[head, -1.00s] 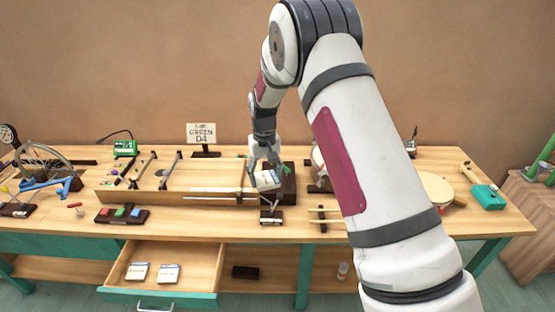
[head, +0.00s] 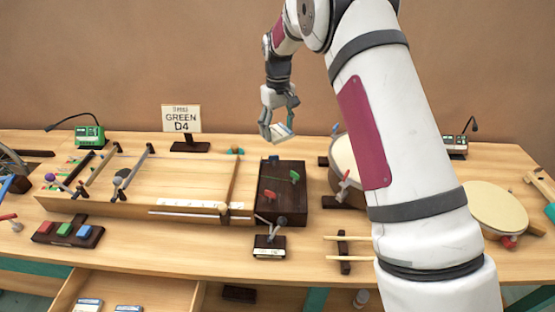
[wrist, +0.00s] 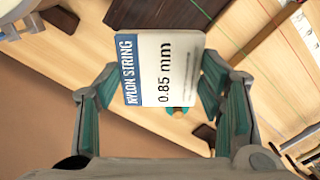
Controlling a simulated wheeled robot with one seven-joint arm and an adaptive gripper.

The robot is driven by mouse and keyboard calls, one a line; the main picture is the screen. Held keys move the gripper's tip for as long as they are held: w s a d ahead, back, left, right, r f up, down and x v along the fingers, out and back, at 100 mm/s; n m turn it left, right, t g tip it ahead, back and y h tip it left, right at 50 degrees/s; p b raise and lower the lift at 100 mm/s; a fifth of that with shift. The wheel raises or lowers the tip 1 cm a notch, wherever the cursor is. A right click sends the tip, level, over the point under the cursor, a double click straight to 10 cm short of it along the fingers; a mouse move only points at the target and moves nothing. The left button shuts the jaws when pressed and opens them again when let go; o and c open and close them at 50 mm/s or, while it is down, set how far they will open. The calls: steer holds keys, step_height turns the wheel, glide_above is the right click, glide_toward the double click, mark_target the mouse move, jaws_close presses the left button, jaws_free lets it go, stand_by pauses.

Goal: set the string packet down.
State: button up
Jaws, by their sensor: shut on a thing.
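My gripper (head: 279,127) is shut on the string packet (head: 281,132), a small white packet with a blue band. In the wrist view the packet (wrist: 163,70) reads "NYLON STRING 0.85 mm" and sits between the teal finger pads. My gripper holds it in the air above the back part of the workbench (head: 330,262), behind the dark block with coloured pegs (head: 282,205). The packet looks tilted in the head view. Its far side is hidden.
A long wooden stringed board (head: 185,180) lies left of the dark block. A sign reading "GREEN D4" (head: 183,119) stands behind it. Drums (head: 495,208) are at the right. An open drawer (head: 140,290) at the front left holds other packets (head: 89,304). Bare bench top shows at the front.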

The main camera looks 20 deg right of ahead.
steer(key=w+d+f+n+b, duration=0.1)
steer(key=w+f+n+b, duration=0.4)
steer(key=b, duration=1.5)
steer(key=w+f, duration=0.4)
steer(key=w, duration=0.3)
steer(key=shift+d+f+n, duration=0.15)
steer(key=shift+f+n, duration=0.15)
steer(key=shift+f, duration=0.15)
